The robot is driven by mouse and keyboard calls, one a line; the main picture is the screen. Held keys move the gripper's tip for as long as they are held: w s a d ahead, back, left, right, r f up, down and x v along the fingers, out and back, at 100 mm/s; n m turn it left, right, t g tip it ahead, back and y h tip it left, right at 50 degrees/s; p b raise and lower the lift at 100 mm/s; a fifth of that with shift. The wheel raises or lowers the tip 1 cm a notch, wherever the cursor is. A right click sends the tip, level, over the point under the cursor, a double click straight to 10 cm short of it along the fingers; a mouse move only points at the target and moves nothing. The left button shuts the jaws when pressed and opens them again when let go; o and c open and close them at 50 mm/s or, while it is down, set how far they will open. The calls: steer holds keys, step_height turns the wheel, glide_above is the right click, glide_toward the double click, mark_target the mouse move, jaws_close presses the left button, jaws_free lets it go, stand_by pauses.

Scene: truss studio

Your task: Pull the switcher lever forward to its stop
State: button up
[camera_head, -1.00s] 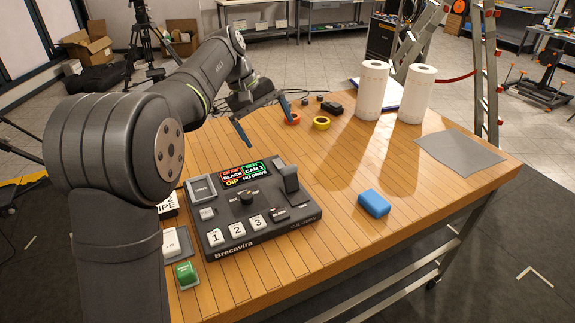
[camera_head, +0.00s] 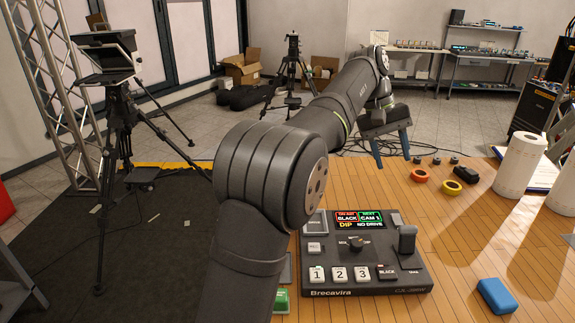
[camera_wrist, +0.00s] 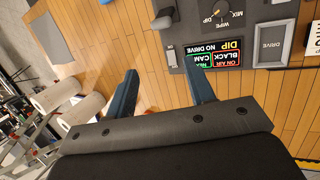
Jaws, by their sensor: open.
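The switcher (camera_head: 372,272) is a dark console on the wooden table, with a lit display, a round knob and several numbered white buttons. Its lever (camera_head: 407,238) is a dark upright handle on the right side of the console. In the wrist view the switcher (camera_wrist: 178,57) shows upside down at the top, and the lever (camera_wrist: 162,18) is at its left end. My gripper (camera_head: 391,149) has two blue fingers, open and empty, behind the console and apart from it. In the wrist view my gripper (camera_wrist: 160,88) also shows its fingers spread, with bare table between them.
A blue block (camera_head: 496,295) lies right of the switcher. An orange tape roll (camera_head: 419,175) and a yellow one (camera_head: 451,187) lie behind it. Paper rolls (camera_head: 520,165) stand at the right. A green-topped button box (camera_head: 281,299) sits front left.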

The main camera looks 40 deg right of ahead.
steer(key=c, duration=0.4)
steer(key=shift+s+d+f, duration=0.1)
steer(key=shift+f, duration=0.1)
steer(key=c, duration=0.3)
steer(key=s+d+f+t, duration=0.1)
steer(key=f, duration=0.1)
steer(key=s+d+f+t, duration=0.1)
steer(key=s+f+t, duration=0.1)
steer(key=f, duration=0.1)
steer(key=s+d+f+t, duration=0.1)
steer(key=f+t, duration=0.1)
steer(key=shift+s+f+n, duration=0.3)
steer(key=shift+f, duration=0.1)
jaws_close()
steer(key=shift+s+d+f+t+h, duration=0.4)
steer(key=shift+f+t+h, duration=0.1)
steer(key=shift+t, duration=0.3)
steer(key=shift+a, duration=0.1)
